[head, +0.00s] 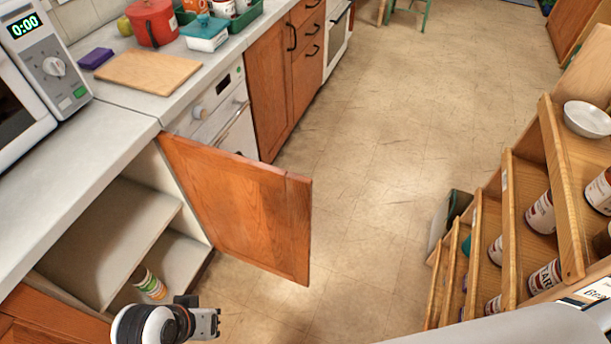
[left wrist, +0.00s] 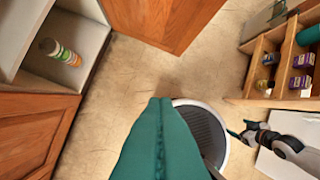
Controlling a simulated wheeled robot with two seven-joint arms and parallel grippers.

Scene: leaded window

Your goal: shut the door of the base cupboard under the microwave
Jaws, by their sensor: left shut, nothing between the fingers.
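The base cupboard's wooden door (head: 240,207) stands wide open below the counter, swung out over the floor. Its lower part also shows at the top of the left wrist view (left wrist: 160,20). The cupboard (head: 110,235) is open, with a pale shelf inside. My left gripper (left wrist: 160,103) is shut and empty, its teal fingers pointing over the floor, apart from the door. In the head view, its wrist is at the bottom, in front of the cupboard. My right gripper (left wrist: 240,130) is small at the right of the left wrist view; its jaw state is unclear. The microwave (head: 40,70) sits on the counter.
A can (head: 149,283) stands inside the cupboard near its opening; it also shows in the left wrist view (left wrist: 60,52). A wooden stepped rack (head: 510,215) with several cans is at the right. The floor (head: 370,170) between is clear.

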